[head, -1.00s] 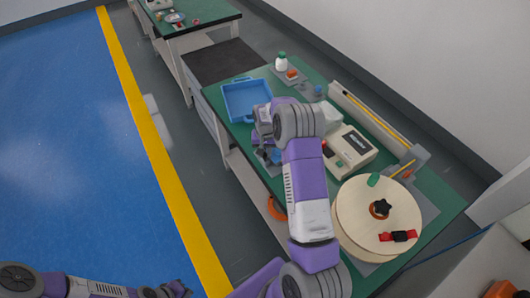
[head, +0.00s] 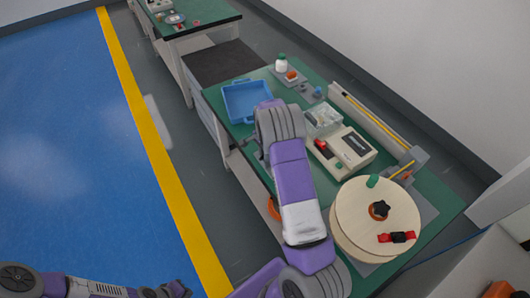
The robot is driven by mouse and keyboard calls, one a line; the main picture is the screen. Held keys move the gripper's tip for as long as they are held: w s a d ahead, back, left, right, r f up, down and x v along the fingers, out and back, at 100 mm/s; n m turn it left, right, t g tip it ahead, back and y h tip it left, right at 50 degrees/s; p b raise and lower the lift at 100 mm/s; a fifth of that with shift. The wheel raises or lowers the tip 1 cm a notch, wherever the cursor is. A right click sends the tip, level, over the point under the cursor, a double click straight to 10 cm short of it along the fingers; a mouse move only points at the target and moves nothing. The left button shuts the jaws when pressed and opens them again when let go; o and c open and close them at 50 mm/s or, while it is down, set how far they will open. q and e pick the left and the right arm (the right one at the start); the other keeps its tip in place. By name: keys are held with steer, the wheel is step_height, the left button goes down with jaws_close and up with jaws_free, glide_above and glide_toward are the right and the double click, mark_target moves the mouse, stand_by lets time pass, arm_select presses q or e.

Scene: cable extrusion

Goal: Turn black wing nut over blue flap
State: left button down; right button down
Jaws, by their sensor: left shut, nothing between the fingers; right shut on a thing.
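A black star-shaped knob (head: 380,208) sits at the centre of a pale round spool (head: 352,222); I cannot tell whether it is the black wing nut. No blue flap shows clearly. My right arm (head: 295,185) reaches over the near edge of the green-topped bench (head: 440,198). Its large grey wrist hides the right gripper, anything held there and the bench beneath. My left arm (head: 90,290) lies low along the bottom left edge. The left gripper (head: 172,290) is shut and empty at the bottom edge, away from the bench and partly cut off.
A blue tray (head: 244,100) is on the bench at left. A clear box (head: 322,118), a beige device (head: 345,150) and a white bottle (head: 282,62) stand behind my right arm. The spool carries a red-and-black clip (head: 397,237). The blue floor (head: 70,150) is clear.

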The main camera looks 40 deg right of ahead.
steer(key=shift+m, duration=0.6)
steer(key=c, duration=1)
jaws_free()
steer(key=shift+r, duration=0.1)
step_height(320, 180, up, 7)
steer(key=shift+r+p, duration=0.2)
steer(key=shift+p, duration=0.4)
